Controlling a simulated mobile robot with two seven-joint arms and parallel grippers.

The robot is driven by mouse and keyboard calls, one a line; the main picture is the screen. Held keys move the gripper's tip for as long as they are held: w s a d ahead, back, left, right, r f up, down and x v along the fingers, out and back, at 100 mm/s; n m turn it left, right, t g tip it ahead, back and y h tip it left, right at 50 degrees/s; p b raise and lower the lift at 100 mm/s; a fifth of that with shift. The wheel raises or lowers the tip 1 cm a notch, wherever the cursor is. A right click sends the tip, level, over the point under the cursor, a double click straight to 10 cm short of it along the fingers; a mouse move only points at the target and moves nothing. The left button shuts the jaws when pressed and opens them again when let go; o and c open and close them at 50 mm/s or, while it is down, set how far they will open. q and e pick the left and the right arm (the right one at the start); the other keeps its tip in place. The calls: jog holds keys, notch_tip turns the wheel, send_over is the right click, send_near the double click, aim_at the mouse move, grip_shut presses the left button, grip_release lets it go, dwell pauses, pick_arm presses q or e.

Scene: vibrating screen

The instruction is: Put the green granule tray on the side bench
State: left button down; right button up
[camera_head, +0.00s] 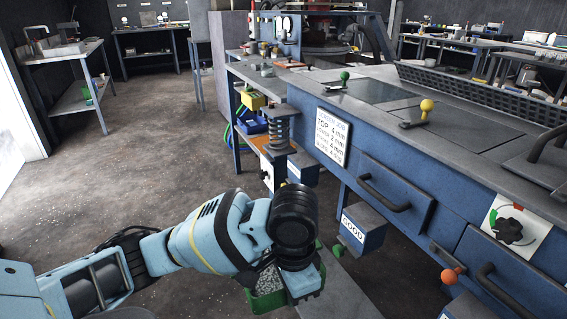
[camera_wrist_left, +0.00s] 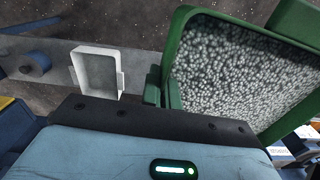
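The green granule tray (camera_head: 268,301) is full of grey-white granules and shows at the bottom of the head view, partly hidden by my left gripper. In the left wrist view the green tray (camera_wrist_left: 245,75) is very close and tilted in the picture. My left gripper (camera_head: 302,283) is right at the tray. Its fingers are hidden, so I cannot tell whether they are shut on it. A bench (camera_head: 75,57) stands at the far left and a blue bench (camera_head: 262,76) beside the machine; I cannot tell which is the side bench. My right gripper is out of view.
A white tray (camera_wrist_left: 97,72) lies on a grey surface (camera_wrist_left: 50,58) in the wrist view. The blue vibrating screen machine (camera_head: 420,160) fills the right, with a GOOD chute (camera_head: 362,228) and protruding handles (camera_head: 385,190). The floor (camera_head: 130,150) at left is clear.

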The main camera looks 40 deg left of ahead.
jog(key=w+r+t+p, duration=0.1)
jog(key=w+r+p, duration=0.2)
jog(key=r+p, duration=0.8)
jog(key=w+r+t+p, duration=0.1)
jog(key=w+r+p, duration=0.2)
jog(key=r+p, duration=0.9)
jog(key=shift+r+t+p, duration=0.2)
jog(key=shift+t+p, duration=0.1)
jog(key=shift+p, duration=0.15)
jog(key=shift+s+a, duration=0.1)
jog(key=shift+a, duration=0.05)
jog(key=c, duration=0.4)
pick_arm(q)
jog(key=w+a+r+m+t, duration=0.2)
jog(key=r+m, duration=0.6)
jog(key=r, duration=0.4)
jog(key=w+a+r+m+t, duration=0.2)
jog(key=w+a+r+m, duration=0.2)
jog(key=r+m, duration=0.5)
notch_tip(320, 180, up, 4)
jog(key=shift+w+a+t, duration=0.2)
jog(key=shift+a+t, duration=0.2)
jog(key=shift+a, duration=0.3)
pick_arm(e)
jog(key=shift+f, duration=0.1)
pick_arm(q)
jog(key=shift+a, duration=0.1)
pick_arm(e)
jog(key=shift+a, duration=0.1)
